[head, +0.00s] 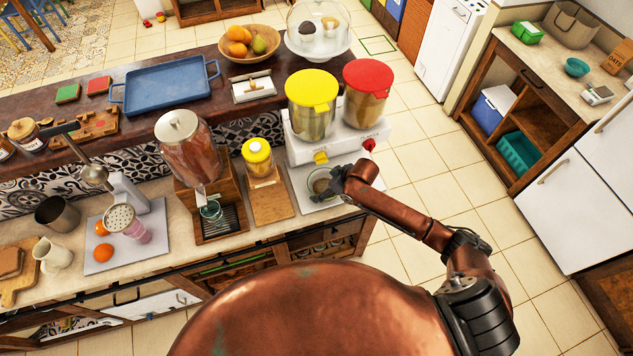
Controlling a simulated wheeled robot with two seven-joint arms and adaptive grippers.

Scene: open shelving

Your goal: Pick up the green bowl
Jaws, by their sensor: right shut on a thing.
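A small round greenish bowl (319,185) is on the light tray below the twin drink dispenser, near the counter's right end. My right gripper (333,184) reaches in from the right and is shut on the bowl's right side. The dark fingers hide part of its rim. I cannot tell whether the bowl is resting or slightly raised. A separate teal bowl (577,67) stands on the right-hand counter, far from the gripper. My left gripper is not in view.
The dispenser (327,146) with yellow and red lids stands just behind the gripper. A yellow-lidded jar (257,160) on a wooden board and a large glass jar (187,150) stand left of the bowl. Open tiled floor (450,190) lies to the right.

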